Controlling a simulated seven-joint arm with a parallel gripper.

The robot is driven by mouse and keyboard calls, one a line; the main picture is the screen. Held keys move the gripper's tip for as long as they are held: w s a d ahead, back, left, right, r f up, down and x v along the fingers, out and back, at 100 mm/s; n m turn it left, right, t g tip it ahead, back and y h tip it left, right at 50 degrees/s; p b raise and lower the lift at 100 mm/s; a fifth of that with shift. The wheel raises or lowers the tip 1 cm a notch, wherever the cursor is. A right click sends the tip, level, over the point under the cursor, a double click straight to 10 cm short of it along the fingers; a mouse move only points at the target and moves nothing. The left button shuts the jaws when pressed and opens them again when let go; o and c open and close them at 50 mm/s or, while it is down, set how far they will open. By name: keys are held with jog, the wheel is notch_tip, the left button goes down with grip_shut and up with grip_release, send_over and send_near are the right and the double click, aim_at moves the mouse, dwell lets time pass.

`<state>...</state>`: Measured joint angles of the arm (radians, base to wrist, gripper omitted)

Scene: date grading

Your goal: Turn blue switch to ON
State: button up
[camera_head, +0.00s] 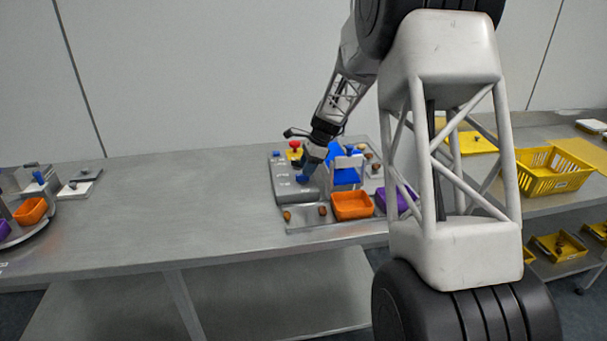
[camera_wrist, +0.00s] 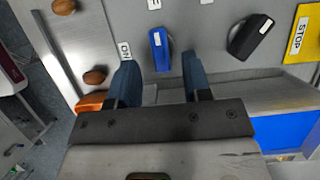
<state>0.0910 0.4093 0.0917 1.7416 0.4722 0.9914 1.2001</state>
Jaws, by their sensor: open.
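The blue switch (camera_wrist: 159,46) is a blue knob on a grey control panel in the wrist view. Its long side runs up the picture toward a label that is cut off at the top edge. The ON label (camera_wrist: 124,50) is to its left. My gripper (camera_wrist: 159,60) is open, with one blue finger on each side of the knob and visible gaps between. In the head view, my gripper (camera_head: 308,166) is low over the panel (camera_head: 284,187), near the blue knob (camera_head: 302,179). Whether the fingertips are at knob height is unclear.
A black knob (camera_wrist: 250,37) and a yellow STOP plate (camera_wrist: 303,38) are to the right in the wrist view. A red button (camera_head: 295,145) stands behind my gripper. An orange bin (camera_head: 352,206) and a purple bin (camera_head: 398,199) are close by.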

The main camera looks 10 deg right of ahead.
aim_at(303, 179)
jog(key=shift+x, duration=1.5)
grip_shut()
